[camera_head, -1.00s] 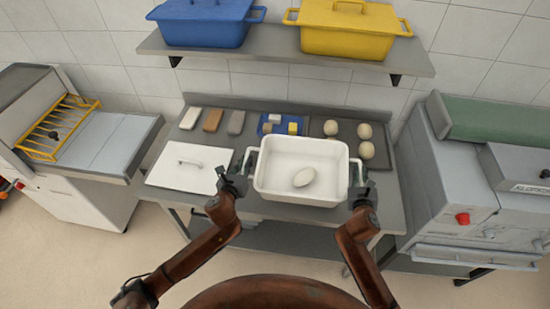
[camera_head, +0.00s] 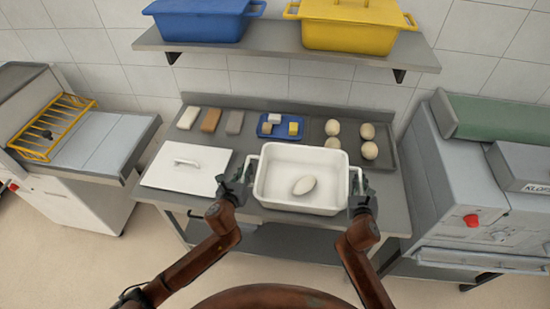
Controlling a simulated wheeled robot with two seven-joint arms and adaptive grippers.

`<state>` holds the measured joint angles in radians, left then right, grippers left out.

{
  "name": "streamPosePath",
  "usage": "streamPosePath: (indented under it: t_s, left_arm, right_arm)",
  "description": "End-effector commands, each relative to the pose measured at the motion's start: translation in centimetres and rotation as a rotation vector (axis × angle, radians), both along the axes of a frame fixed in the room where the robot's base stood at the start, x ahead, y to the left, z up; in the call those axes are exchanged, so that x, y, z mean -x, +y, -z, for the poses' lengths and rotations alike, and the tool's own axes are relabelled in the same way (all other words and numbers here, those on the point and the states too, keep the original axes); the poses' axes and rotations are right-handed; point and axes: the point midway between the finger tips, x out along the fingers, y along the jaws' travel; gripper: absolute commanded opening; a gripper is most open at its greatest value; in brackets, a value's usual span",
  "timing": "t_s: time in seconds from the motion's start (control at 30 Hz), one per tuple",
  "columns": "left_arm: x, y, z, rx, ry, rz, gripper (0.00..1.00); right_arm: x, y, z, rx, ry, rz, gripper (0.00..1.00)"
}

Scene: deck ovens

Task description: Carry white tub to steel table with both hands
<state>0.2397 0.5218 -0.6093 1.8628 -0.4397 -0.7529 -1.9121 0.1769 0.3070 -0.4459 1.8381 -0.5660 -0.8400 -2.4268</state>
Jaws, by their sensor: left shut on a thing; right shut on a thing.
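The white tub (camera_head: 301,207) is upright at the front middle of the steel table (camera_head: 230,225), with one pale oval dough piece (camera_head: 304,185) inside. I cannot tell whether its base touches the table top. My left gripper (camera_head: 240,182) is shut on the tub's left handle. My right gripper (camera_head: 359,190) is shut on the tub's right handle. The fingers partly hide both handles.
A white lid (camera_head: 186,166) lies left of the tub. Behind are several bars (camera_head: 210,121), a blue tray (camera_head: 268,134) with small blocks, and a dark tray (camera_head: 351,152) with several dough balls. A shelf (camera_head: 280,50) with blue (camera_head: 203,22) and yellow (camera_head: 350,28) bins hangs above.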

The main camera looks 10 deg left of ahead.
Motion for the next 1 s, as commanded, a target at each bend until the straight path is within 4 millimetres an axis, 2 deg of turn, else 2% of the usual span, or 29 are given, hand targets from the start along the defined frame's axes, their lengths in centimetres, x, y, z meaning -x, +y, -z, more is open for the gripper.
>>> streamPosePath:
  t_s: [0.33,0.37,0.6,0.87,1.0]
  left_arm:
    - [-0.1,0.1,-0.1,-0.001,-0.003,-0.001,0.00]
    - [0.0,0.1,0.1,-0.001,0.000,-0.003,0.12]
    - [0.0,0.1,0.1,0.000,0.000,-0.001,0.28]
    - [0.0,0.0,0.1,0.000,0.000,0.000,0.28]
    - [0.9,0.1,-0.2,-0.001,0.000,0.001,0.28]
  right_arm:
    - [0.0,-0.1,-0.1,0.002,-0.003,0.002,0.00]
    - [0.0,-0.1,0.1,0.002,0.001,0.003,0.12]
    - [0.0,-0.1,0.1,0.001,0.001,0.002,0.28]
    - [0.0,0.0,0.1,0.000,0.000,0.001,0.28]
    - [0.0,0.0,0.1,0.000,0.000,0.000,0.28]
